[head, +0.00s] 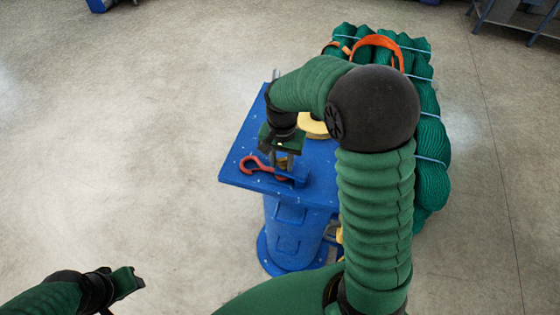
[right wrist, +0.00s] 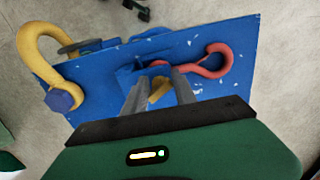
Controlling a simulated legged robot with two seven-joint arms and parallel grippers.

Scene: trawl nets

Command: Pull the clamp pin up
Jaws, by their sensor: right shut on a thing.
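The clamp is a small blue block (head: 298,176) on top of the blue stand. A brass-yellow pin (right wrist: 158,92) shows between my right gripper's fingers in the right wrist view. My right gripper (head: 284,162) points down over the clamp and is shut on the pin; its grey fingers also show in the right wrist view (right wrist: 158,90). The fingers hide part of the pin, so I cannot tell how deep it sits. A red hook (head: 257,165) lies at the clamp, its shank running into the block. My left gripper (head: 134,282) is low at the left, away from the stand; its jaw gap is unclear.
The blue stand (head: 237,163) has a flat top on a round pedestal. Bundled green nets (head: 432,140) with an orange strap (head: 378,41) lie behind and right. The floor at left is clear.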

